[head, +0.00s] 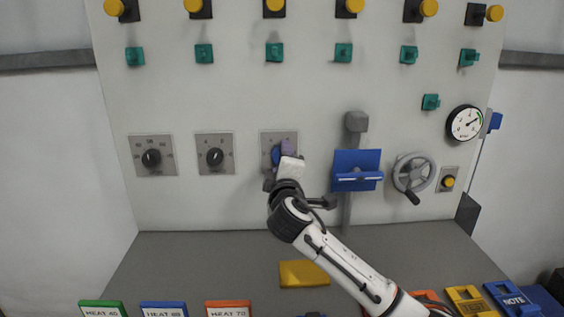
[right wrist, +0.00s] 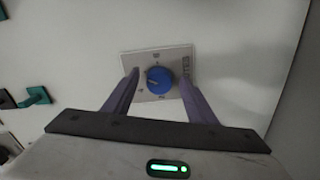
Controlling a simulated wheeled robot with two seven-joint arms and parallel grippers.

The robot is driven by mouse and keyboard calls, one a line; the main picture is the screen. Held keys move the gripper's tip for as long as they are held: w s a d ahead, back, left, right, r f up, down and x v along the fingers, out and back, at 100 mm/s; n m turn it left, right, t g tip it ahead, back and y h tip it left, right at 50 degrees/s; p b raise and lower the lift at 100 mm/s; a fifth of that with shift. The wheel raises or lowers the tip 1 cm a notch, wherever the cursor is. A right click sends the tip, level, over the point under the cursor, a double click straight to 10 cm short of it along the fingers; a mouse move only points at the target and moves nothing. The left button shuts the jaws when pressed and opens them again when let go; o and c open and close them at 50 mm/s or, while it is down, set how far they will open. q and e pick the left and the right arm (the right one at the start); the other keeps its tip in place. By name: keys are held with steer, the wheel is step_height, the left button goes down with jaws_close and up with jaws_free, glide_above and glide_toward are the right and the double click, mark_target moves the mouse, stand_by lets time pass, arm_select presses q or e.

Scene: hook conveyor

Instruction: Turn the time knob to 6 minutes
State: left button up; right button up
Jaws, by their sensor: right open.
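The panel has a row of three knobs on square scale plates. The right one is a blue knob (right wrist: 159,80) on a light scale plate (right wrist: 157,101) in the right wrist view; in the head view this blue knob (head: 276,155) is partly hidden behind my right gripper (head: 286,150). In the right wrist view the open fingers of my right gripper (right wrist: 158,84) stand to either side of the knob, with gaps visible. The knob's pale pointer line points left in that view. The plate's numbers are too small to read. My left gripper is not in view.
Two black knobs (head: 152,157) (head: 215,156) sit to the left. A blue holder (head: 357,170) and a grey handwheel (head: 414,173) are to the right. A yellow block (head: 303,273) and several labelled plates lie on the grey shelf (head: 200,262) below.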

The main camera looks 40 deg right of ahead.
steer(key=v, duration=1)
steer(key=shift+s+b, duration=0.15)
steer(key=shift+b, duration=0.2)
